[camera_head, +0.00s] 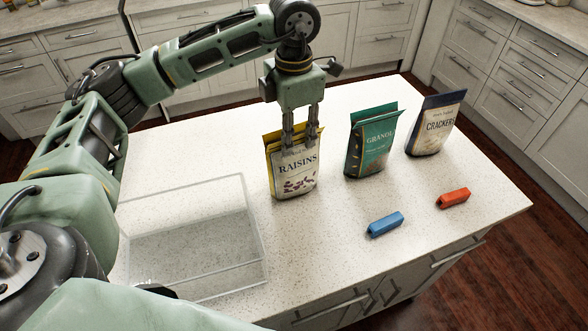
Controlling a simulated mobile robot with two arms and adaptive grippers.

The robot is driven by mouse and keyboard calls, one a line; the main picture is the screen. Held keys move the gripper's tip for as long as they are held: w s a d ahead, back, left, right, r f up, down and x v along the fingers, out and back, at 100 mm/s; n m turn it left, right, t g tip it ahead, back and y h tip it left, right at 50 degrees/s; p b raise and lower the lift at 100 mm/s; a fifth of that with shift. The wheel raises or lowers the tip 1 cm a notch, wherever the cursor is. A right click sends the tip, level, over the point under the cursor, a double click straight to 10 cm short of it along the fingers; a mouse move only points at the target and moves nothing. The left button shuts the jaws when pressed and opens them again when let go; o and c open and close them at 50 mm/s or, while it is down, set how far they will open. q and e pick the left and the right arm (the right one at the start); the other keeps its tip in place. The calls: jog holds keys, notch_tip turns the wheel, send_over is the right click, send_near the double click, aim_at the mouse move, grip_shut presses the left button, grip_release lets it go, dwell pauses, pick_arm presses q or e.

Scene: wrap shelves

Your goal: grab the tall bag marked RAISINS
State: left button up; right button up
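The tall bag marked RAISINS (295,183) stands upright on the white counter. It has a yellow top and edge, a cream front and a dark picture near its base. My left gripper (300,140) points straight down at the bag's top, with its two fingers apart and overlapping the upper part of the bag above the lettering. I cannot tell whether the fingers grip the bag or only stand against it. The bag's back is hidden. My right gripper is not in view.
A green GRANOLA bag (369,146) and a dark blue CRACKERS bag (435,125) stand to the right. A blue block (385,224) and a red block (453,198) lie near the front edge. A clear open bin (254,226) is at left. The counter (330,235) between is free.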

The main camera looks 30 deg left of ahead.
pick_arm(q)
grip_shut()
dwell(0.7)
